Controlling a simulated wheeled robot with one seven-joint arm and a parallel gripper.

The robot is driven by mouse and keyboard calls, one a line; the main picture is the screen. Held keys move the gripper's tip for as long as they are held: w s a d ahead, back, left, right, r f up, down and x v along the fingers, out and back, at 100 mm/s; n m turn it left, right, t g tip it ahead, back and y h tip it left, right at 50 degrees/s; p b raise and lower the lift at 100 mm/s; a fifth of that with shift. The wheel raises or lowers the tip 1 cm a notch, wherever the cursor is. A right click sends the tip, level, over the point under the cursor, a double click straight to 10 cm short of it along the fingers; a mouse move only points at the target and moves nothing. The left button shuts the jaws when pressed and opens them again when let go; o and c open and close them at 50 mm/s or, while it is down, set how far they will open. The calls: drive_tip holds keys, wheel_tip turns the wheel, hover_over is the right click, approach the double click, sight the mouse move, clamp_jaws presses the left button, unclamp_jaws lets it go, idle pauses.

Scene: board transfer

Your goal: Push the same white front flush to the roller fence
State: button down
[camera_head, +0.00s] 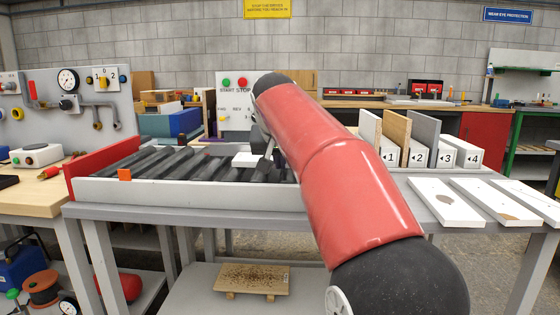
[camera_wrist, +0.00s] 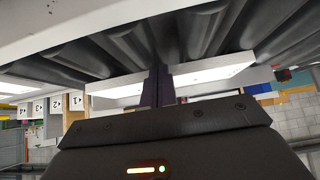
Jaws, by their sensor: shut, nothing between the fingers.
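A white front (camera_head: 245,160) lies on the dark rollers, mostly hidden behind my arm in the head view. In the wrist view the white front (camera_wrist: 215,74) shows as a pale panel on both sides of my fingers. My gripper (camera_wrist: 158,84) is shut with nothing held, its dark fingers close against the panel; I cannot tell whether they touch it. In the head view my gripper (camera_head: 270,150) is partly hidden by my red arm. The roller bed has a white rail (camera_head: 180,193) along its front and a red end board (camera_head: 104,166) at its left.
Several white boards (camera_head: 447,204) lie on the grey table there, some with brown patches. A control panel (camera_head: 236,100) stands behind the rollers. The left part of the rollers is clear.

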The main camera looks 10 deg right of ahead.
drive_tip(key=shift+s+a+b, duration=0.2)
drive_tip(key=shift+s+b, duration=0.1)
drive_tip(key=shift+s, duration=0.3)
drive_tip(key=shift+s+a+b, duration=0.2)
drive_tip(key=shift+s+b, duration=0.05)
drive_tip(key=shift+s, duration=0.3)
wheel_tip(320, 180, up, 2)
drive_tip(key=shift+r+p, duration=0.25)
drive_tip(key=shift+p, duration=1)
wheel_tip(320, 180, up, 4)
drive_tip(key=shift+r, duration=0.2)
drive_tip(key=s+f+n+g+y, duration=0.2)
drive_tip(key=s+f+n, duration=0.1)
drive_tip(key=s+f, duration=2.6)
drive_tip(key=s, duration=0.2)
drive_tip(key=shift+s+a+f+n+y, duration=0.25)
drive_tip(key=shift+s+a+n+y, duration=0.05)
drive_tip(key=shift+a, duration=0.1)
